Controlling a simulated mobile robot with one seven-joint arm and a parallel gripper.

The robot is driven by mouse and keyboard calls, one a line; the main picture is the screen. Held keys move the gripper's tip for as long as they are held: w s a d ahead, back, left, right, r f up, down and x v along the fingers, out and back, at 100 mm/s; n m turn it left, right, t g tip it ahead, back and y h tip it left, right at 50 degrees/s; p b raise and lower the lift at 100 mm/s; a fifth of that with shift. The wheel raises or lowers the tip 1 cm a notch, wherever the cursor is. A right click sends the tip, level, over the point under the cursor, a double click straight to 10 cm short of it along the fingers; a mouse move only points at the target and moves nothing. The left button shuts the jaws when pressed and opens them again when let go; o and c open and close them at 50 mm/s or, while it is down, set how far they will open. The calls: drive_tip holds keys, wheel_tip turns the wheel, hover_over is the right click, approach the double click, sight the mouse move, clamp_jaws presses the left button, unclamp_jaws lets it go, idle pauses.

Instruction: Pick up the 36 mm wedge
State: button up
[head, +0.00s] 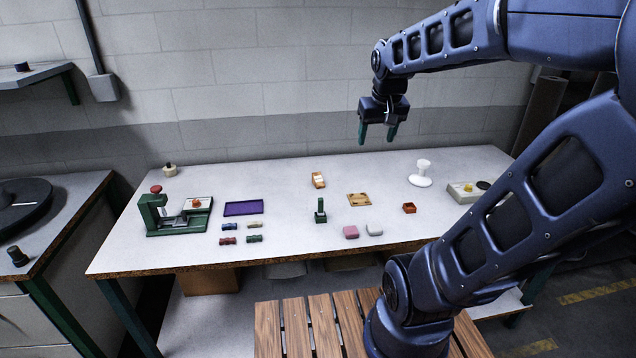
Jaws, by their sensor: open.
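My gripper (377,135) hangs above the back of the table, fingers pointing down and apart, with nothing between them. Several small blocks lie in a group left of the table's middle: a blue one (230,227), a beige one (256,224), a dark red one (227,241) and a green one (254,239). They may be the wedges, but no size marking is legible, so I cannot tell which is 36 mm. My gripper is well above and to the right of them.
A purple tray (243,208) lies behind the blocks, and a green press (160,214) stands left of them. A green upright stand (320,211), pink (351,232) and pale (374,230) blocks, and a white pedestal (421,178) stand to the right. The table's (285,185) back middle is mostly free.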

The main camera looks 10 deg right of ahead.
drive_tip(key=w+a+f+g, duration=0.1)
drive_tip(key=w+a, duration=0.1)
drive_tip(key=w, duration=0.9)
drive_tip(key=n+g, duration=0.2)
drive_tip(key=g, duration=0.1)
hover_over(318, 177)
wheel_tip(318, 177, down, 25)
drive_tip(key=shift+w+f, duration=0.1)
drive_tip(key=shift+f, duration=5.35)
drive_tip(key=c, duration=1.1)
